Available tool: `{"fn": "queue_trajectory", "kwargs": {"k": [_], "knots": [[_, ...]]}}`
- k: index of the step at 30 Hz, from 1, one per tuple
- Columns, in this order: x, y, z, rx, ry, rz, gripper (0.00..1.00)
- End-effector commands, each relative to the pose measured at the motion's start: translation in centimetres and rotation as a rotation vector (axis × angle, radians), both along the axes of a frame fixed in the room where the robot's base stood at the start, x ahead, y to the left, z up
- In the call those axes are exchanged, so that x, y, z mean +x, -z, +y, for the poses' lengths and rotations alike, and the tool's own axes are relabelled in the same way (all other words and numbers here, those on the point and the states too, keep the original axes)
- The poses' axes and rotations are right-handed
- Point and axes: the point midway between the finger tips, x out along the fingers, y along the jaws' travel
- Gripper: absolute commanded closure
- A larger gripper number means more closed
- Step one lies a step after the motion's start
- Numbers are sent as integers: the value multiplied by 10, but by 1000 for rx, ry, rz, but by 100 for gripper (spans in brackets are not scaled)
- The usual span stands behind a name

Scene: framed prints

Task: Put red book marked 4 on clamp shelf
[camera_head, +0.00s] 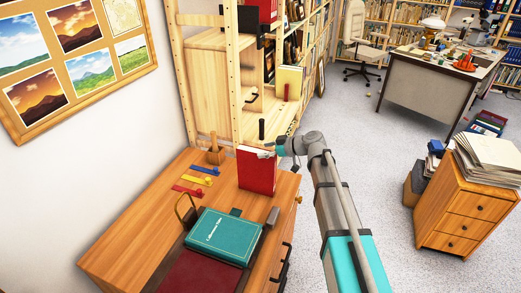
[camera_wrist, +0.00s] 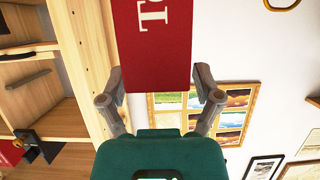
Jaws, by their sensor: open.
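A red book (camera_head: 257,172) stands upright on the wooden desk, its pages showing along the top. In the wrist view the red book (camera_wrist: 152,45) shows part of large white lettering; no 4 can be read. My gripper (camera_head: 268,154) is at the book's upper right edge. In the wrist view my gripper (camera_wrist: 160,84) is open, with one finger on each side of the book's near end. Whether the fingers touch it I cannot tell. The wooden shelf unit (camera_head: 218,75) stands behind the desk. A black clamp-like piece (camera_wrist: 38,146) shows on it in the wrist view.
The desk (camera_head: 135,225) also holds a teal book (camera_head: 224,236), a dark red book (camera_head: 200,272), coloured strips (camera_head: 203,170) and a wooden holder (camera_head: 215,150). Another red book (camera_head: 268,10) is high on the shelves. Framed prints (camera_head: 75,55) hang on the left wall.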

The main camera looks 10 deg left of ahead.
Motion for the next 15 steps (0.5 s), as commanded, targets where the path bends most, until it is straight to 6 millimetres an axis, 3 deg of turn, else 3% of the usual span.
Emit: {"fn": "queue_trajectory", "kwargs": {"k": [15], "knots": [[-11,-34,-74,0,1,1,17]]}}
